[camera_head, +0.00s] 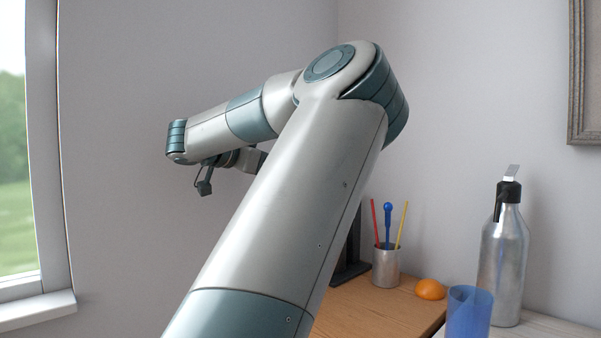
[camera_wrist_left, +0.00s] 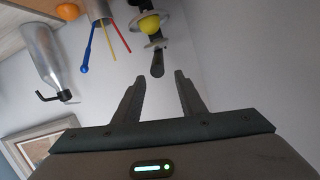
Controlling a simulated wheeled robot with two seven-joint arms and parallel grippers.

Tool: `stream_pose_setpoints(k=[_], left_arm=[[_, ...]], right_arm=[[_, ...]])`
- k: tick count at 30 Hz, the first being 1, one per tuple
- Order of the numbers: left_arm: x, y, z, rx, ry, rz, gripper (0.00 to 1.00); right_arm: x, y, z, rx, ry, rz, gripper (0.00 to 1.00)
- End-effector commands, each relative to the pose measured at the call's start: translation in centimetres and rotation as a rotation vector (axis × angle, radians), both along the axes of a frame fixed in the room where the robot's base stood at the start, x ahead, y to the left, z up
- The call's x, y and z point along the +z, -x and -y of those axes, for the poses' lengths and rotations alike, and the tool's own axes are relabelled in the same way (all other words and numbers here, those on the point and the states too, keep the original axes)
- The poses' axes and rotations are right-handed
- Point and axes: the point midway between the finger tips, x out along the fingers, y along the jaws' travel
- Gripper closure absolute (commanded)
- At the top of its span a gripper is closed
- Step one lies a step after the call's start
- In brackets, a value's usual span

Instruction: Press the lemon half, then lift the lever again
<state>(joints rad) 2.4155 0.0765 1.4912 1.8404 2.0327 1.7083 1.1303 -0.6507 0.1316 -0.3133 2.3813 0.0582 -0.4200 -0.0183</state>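The press shows in the left wrist view, upside down, with a yellow lemon half (camera_wrist_left: 149,25) between its grey parts. Its dark lever (camera_wrist_left: 158,62) reaches toward my fingers, its end just beyond the fingertips. My right gripper is in neither view.
A metal pot (camera_head: 385,267) with red, blue and yellow sticks, an orange (camera_head: 431,289), a translucent blue cup (camera_head: 469,314) and a metal bottle (camera_head: 503,262) stand on the right. A window (camera_head: 20,170) is at left. My arm covers the middle.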

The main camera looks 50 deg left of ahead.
Motion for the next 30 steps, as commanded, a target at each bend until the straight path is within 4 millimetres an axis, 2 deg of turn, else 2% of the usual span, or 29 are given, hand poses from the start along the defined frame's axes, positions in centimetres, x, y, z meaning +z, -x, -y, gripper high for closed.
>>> stream_pose_setpoints(k=[1,6,13,18,30], left_arm=[[0.3,1.1,0.0,0.003,0.001,0.004,0.63],[1.2,4.4,0.3,0.003,0.001,0.003,0.63],[1.9,7.7,0.7,0.001,0.002,0.001,0.63],[2.1,8.7,0.8,0.001,0.001,-0.001,0.63],[2.2,8.9,0.8,0.001,0.001,-0.001,0.63]], right_arm=[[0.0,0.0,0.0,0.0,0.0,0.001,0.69],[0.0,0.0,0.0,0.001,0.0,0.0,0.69],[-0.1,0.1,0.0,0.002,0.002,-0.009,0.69],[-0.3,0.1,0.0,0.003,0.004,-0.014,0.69],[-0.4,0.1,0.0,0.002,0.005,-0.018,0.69]])
